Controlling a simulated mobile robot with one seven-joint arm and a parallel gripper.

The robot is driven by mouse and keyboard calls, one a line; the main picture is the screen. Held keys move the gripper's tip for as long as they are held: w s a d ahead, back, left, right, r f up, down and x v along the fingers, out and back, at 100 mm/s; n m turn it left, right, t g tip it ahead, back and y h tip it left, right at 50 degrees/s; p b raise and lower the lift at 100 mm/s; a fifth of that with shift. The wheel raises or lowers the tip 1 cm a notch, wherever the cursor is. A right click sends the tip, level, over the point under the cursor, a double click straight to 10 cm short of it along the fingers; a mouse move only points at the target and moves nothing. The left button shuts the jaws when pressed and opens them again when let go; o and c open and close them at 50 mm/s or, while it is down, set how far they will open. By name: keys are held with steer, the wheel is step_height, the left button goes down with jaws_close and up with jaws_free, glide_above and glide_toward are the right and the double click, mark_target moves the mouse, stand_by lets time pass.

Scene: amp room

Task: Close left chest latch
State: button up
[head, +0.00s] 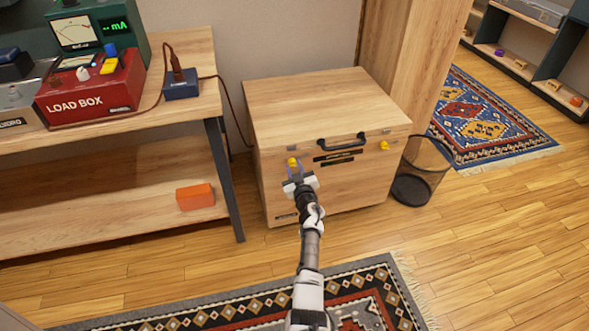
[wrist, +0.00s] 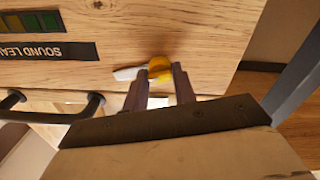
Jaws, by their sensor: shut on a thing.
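The wooden chest (head: 318,100) stands on the floor with its lid down. The left chest latch (head: 292,161) is a small yellow knob on the upper left of its front. In the wrist view the latch (wrist: 158,64) shows yellow at the fingertips, beside a white piece. My gripper (head: 295,178) reaches the chest front, its fingers (wrist: 158,86) shut on this latch. The fingers partly hide the latch, so its exact angle is hard to tell. The right latch (head: 384,146) is another yellow knob on the same front.
A black handle (head: 342,143) and dark labels lie between the latches. A wire bin (head: 420,172) stands right of the chest. A wooden bench (head: 140,118) with a red load box (head: 90,88) and an orange block (head: 195,196) is at left. Rugs lie on the floor.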

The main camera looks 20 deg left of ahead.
steer(key=shift+n+b, duration=1.3)
steer(key=shift+n, duration=6)
steer(key=o, duration=1)
